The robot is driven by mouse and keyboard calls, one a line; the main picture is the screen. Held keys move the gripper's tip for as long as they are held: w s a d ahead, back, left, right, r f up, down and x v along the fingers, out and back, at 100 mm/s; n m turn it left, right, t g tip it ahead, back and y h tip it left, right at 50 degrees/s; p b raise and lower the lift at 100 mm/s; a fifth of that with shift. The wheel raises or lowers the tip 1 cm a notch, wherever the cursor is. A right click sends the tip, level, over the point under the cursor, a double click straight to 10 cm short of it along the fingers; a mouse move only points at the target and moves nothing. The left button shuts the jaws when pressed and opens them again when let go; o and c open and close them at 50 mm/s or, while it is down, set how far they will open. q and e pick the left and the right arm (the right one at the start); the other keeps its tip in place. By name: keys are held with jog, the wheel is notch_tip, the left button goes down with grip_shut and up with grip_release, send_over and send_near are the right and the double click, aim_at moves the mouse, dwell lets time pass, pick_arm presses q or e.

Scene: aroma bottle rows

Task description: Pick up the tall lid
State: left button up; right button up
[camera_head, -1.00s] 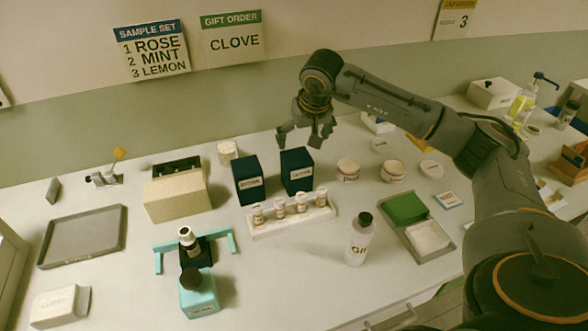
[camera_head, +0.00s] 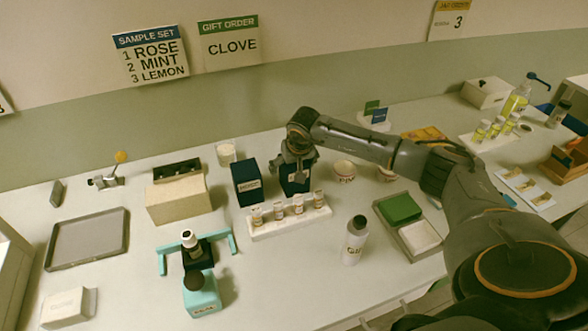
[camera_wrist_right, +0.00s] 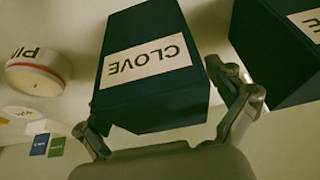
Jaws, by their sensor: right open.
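A tall navy lid (camera_head: 295,186) with a white label stands on the table, right of a second navy lid (camera_head: 246,181). My right gripper (camera_head: 297,166) is at its upper part and covers some of it in the head view. In the right wrist view the tall lid (camera_wrist_right: 150,95) reads CLOVE upside down. The open fingers of my right gripper (camera_wrist_right: 166,122) lie on either side of it; whether they touch it is unclear. The second navy lid shows close by at the right edge there (camera_wrist_right: 268,50). My left gripper is out of view.
A white rack with small bottles (camera_head: 290,224) stands just in front of the navy lids. A round jar (camera_head: 344,170) is close on the right, a cream box (camera_head: 178,200) on the left. A white bottle (camera_head: 354,240) stands nearer, beside a green-and-white tray (camera_head: 412,250).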

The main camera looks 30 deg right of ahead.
jog(key=c, duration=1.2)
jog(key=shift+c, duration=0.2)
jog(key=shift+r, duration=0.15)
